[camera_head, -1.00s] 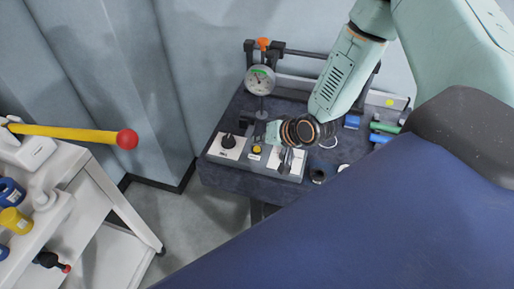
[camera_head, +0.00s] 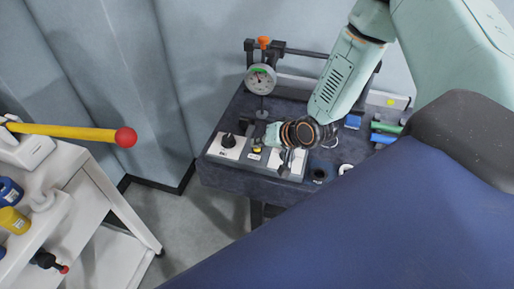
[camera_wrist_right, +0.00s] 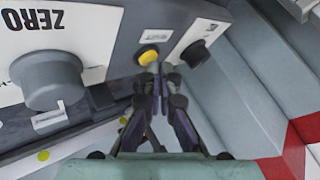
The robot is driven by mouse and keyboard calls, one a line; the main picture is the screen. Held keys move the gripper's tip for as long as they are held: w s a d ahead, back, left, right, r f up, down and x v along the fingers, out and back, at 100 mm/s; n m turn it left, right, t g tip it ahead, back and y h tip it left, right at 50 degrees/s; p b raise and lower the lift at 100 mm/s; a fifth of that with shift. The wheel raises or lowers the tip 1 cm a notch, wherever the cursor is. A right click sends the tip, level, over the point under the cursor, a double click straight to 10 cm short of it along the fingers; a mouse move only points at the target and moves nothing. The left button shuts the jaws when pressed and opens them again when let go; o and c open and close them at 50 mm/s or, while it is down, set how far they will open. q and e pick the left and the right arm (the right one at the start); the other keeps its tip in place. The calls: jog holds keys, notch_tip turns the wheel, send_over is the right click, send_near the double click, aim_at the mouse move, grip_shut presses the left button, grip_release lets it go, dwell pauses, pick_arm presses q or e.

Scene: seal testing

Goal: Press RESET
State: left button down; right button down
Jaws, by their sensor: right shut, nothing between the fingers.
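A yellow button (camera_head: 257,150) sits on the control panel (camera_head: 264,164), between a black knob (camera_head: 228,141) and a lever-like control (camera_head: 285,165). In the right wrist view the yellow button (camera_wrist_right: 148,56) has a small label beside it, too small to read; no RESET lettering is legible. My right gripper (camera_wrist_right: 160,72) is shut and empty, its fingertips just beside the yellow button in that view. I cannot tell whether they touch it. In the head view its fingers are largely hidden. My left gripper is not in view.
A large grey knob (camera_wrist_right: 51,80) marked ZERO and another dark knob (camera_wrist_right: 194,54) flank the button. A dial gauge (camera_head: 260,79) stands behind the panel. Blue and green cylinders (camera_head: 384,133) lie at right. A white cart (camera_head: 104,205) stands at left across bare floor.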

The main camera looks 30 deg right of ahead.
aim_at(260, 149)
jog(key=shift+f, duration=0.3)
dwell(0.6)
jog(key=shift+r+p, duration=0.5)
jog(key=shift+r, duration=0.35)
jog(key=shift+r+p, duration=0.8)
jog(key=shift+r, duration=0.1)
notch_tip(260, 149, up, 3)
jog(key=p, duration=0.3)
jog(key=shift+r, duration=0.2)
jog(key=shift+f, duration=0.1)
